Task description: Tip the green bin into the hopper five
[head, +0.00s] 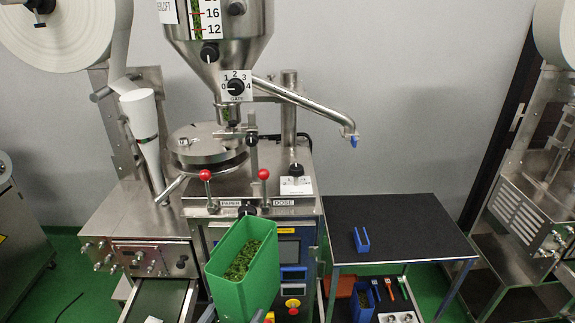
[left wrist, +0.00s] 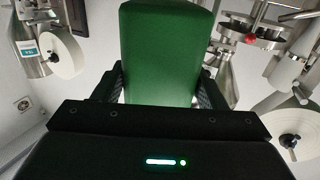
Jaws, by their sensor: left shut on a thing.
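The green bin (head: 246,270) is at the bottom centre of the head view, in front of the packing machine. It holds a heap of green-brown leaf bits and its opening faces up. My left gripper (left wrist: 161,88) is shut on the green bin, with one finger on each side of it in the left wrist view (left wrist: 162,45). In the head view the bin hides most of that gripper. The steel hopper (head: 220,62) with a level scale stands above and behind the bin; its top is cut off. I see no number five on it. My right gripper is not in view.
A gate dial (head: 236,87) sits on the hopper's neck. Two red-knobbed levers (head: 234,175) and a bent steel pipe (head: 305,103) stick out nearby. A black table (head: 400,225) at right bears a small blue holder (head: 361,241). Tools lie on a lower shelf.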

